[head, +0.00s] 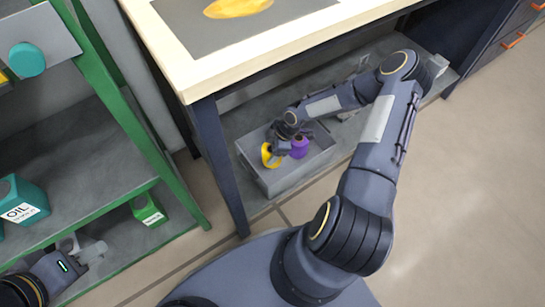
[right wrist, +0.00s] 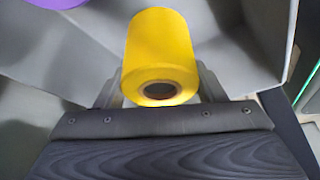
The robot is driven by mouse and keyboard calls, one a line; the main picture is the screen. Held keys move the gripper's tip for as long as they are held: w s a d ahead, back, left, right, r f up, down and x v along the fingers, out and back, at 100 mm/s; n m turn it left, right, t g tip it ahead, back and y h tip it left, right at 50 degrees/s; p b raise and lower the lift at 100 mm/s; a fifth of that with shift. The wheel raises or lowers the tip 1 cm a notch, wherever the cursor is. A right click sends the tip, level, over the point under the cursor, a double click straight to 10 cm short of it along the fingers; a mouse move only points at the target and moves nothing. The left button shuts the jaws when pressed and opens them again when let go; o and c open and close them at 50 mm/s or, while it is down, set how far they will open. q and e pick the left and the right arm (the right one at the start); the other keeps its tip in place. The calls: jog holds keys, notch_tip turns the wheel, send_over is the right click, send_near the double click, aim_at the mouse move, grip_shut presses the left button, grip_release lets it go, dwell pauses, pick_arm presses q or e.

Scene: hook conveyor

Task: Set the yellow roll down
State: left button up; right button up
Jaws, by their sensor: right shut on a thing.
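The yellow roll (head: 268,156) is in my right gripper (head: 276,150), inside or just above the grey bin (head: 287,183) on the low shelf under the table. In the right wrist view the yellow roll (right wrist: 163,50) sits between the two fingers (right wrist: 160,85), with its hollow end facing the camera and grey bin walls around it. Whether it touches the bin floor cannot be seen. A purple roll (head: 299,147) is in the bin just right of the yellow one. My left gripper (head: 92,252) is at the lower left; its finger gap is unclear.
The table (head: 165,52) stands above the bin, its front leg (head: 222,165) close on the left. A green-framed shelf (head: 120,95) holds an oil container (head: 22,205) and a green box (head: 148,212). The floor at right (head: 470,180) is clear.

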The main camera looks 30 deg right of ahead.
notch_tip(320, 180, down, 4)
jog(key=shift+f+b, duration=0.2)
jog(key=shift+b, duration=0.65)
jog(key=shift+r, duration=0.1)
jog(key=shift+f, duration=0.25)
jog(key=o, duration=1.1)
jog(key=shift+r, duration=0.1)
